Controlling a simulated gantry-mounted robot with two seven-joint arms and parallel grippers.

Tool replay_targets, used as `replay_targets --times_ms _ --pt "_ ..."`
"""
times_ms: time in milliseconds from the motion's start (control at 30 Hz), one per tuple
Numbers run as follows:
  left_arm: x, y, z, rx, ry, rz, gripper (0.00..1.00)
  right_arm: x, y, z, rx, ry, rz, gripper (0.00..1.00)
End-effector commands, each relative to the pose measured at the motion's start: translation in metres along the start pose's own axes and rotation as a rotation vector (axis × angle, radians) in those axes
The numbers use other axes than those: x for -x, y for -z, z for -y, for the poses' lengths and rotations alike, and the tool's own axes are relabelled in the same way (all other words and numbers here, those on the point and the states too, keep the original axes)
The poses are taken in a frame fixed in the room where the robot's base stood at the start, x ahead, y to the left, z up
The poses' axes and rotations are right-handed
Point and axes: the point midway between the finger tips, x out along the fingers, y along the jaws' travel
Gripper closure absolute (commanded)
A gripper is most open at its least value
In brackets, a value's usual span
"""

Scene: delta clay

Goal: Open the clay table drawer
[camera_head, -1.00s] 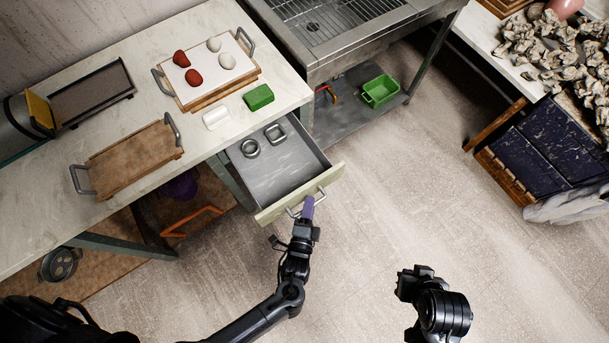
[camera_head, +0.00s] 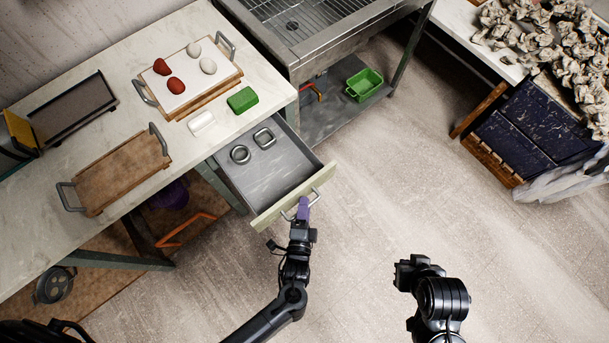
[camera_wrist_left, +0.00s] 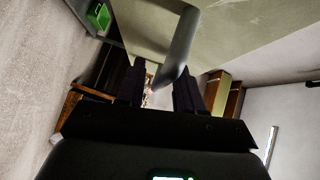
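The clay table drawer (camera_head: 262,175) is pulled well out from under the worktop, its grey inside showing two metal rings (camera_head: 240,154). Its pale front (camera_head: 323,181) carries a metal handle (camera_head: 287,215). My left gripper (camera_head: 303,207), with purple fingertips, is at this handle. In the left wrist view the handle (camera_wrist_left: 178,45) runs down between the two dark fingers (camera_wrist_left: 160,85), which look closed around it; the exact contact is partly hidden. My right gripper (camera_head: 403,274) hangs over the floor, away from the drawer; its fingers do not show clearly.
The worktop holds a tray (camera_head: 172,112) with red and white lumps, a green block (camera_head: 242,99), a white piece (camera_head: 201,122) and a brown board (camera_head: 120,176). A sink table (camera_head: 320,45) stands right of the drawer. The floor before the drawer is clear.

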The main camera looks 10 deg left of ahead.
Motion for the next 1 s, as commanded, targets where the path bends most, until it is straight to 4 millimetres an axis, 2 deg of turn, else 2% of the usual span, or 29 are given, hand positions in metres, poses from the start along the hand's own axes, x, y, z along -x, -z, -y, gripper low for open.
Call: replay_targets --times_ms 167,600,800,1000 --pt "0.014 0.0 0.0 -0.001 -0.001 0.0 0.64 0.004 0.001 0.0 -0.001 0.001 0.0 1.0" --pt "0.086 0.0 0.001 0.0 -0.002 -0.001 0.64 0.015 0.005 0.002 -0.01 0.007 -0.002 1.0" --pt "0.103 0.001 0.0 0.001 0.0 -0.001 0.64 0.017 0.006 0.002 -0.01 0.008 -0.002 1.0" --pt "0.107 0.0 0.0 0.001 0.001 -0.001 0.64 0.017 0.006 0.002 -0.01 0.008 -0.002 1.0"
